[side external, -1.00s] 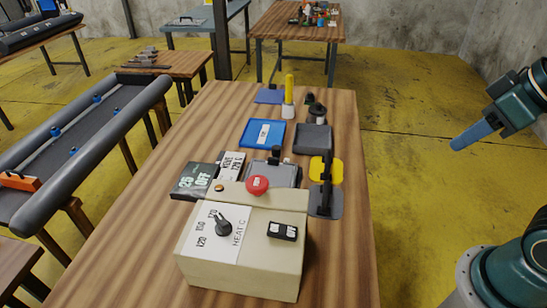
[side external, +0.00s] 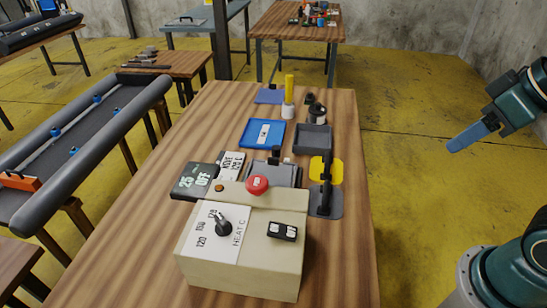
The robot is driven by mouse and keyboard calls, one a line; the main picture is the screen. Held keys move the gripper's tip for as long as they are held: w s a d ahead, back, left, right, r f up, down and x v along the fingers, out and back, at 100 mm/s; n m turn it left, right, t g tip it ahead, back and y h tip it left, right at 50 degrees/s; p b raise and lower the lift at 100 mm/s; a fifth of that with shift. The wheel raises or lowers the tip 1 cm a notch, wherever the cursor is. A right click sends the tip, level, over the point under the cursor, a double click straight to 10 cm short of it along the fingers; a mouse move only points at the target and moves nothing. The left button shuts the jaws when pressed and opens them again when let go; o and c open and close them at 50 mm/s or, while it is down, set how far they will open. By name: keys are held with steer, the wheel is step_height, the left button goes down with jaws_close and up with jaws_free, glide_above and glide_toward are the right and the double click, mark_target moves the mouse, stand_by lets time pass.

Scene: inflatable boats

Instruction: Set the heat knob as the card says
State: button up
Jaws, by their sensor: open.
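The heat knob (side external: 223,227) is a dark pointer knob on the white "HEAT C" dial plate (side external: 211,243) of a beige control box (side external: 243,262). Its pointer faces up and left, among the upper scale numbers; the exact setting is too small to tell. A white card (side external: 231,164) with black print stands behind the box, partly covered by a dark display (side external: 195,181) reading "25 OFF". The card's value is not clearly legible. My gripper (side external: 451,149) is at the right, off the table, well away from the knob. It is open and empty, seen side-on.
The box carries a red button (side external: 257,185) and a black-and-white rocker switch (side external: 283,231). Behind are a blue tray (side external: 248,142), a grey tray (side external: 326,140), a yellow-handled tool (side external: 289,88) and a black-and-yellow stand (side external: 329,180).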

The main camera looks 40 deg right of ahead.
steer(key=m+g+y, duration=0.5)
steer(key=m+g, duration=0.1)
steer(key=m, duration=1.2)
glide_above(221, 219)
steer(key=d, duration=0.6)
steer(key=shift+a+f, duration=0.1)
steer(key=shift+f, duration=2)
steer(key=shift+f, duration=0.2)
steer(key=shift+h, duration=0.3)
steer(key=x, duration=1.3)
steer(key=shift+w+a+f, duration=0.15)
steer(key=shift+w+f, duration=0.05)
steer(key=c, duration=1)
